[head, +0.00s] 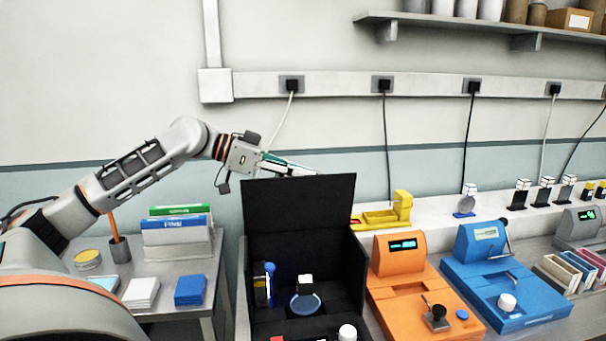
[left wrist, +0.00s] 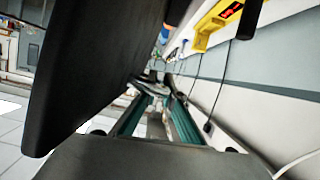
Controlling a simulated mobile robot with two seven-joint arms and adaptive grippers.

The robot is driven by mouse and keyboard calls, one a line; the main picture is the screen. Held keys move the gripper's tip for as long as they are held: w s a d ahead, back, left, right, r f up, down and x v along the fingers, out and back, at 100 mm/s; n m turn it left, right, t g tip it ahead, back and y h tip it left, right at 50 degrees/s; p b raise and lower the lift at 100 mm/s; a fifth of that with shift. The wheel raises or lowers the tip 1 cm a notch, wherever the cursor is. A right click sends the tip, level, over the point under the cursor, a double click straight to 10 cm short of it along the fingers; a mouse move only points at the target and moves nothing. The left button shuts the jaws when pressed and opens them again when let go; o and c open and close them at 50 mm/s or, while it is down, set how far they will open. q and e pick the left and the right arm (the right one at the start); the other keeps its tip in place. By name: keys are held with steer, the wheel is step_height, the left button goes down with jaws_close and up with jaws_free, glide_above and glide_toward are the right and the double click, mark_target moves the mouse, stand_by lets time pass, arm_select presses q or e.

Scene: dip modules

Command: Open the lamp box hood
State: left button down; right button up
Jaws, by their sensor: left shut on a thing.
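The lamp box (head: 357,262) is a black open-fronted box at the bottom middle of the head view. Its hood (head: 298,207) is a black panel standing up at the back of the box, so the inside shows. A blue round stand and a blue-topped post are inside. My left gripper (head: 305,170) is at the hood's top edge, its fingers partly hidden behind it. In the left wrist view the hood (left wrist: 95,65) fills the left side beside the fingers (left wrist: 157,85). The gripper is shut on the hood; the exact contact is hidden. My right gripper is not in view.
An orange device (head: 399,254) and a blue device (head: 487,247) stand right of the box, with a yellow device (head: 402,205) behind. A side table with a file rack (head: 178,240) is at left. The wall with hanging cables is close behind the hood.

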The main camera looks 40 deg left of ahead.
arm_select(q)
steer(key=shift+f, duration=0.25)
steer(key=c, duration=2.4)
jaws_free()
steer(key=shift+c, duration=0.2)
steer(key=shift+r, duration=0.1)
steer(key=shift+s+a+r, duration=0.2)
steer(key=shift+s+a, duration=0.3)
steer(key=v, duration=1)
steer(key=shift+a, duration=0.2)
steer(key=shift+s+r, duration=0.15)
steer(key=shift+r, duration=0.05)
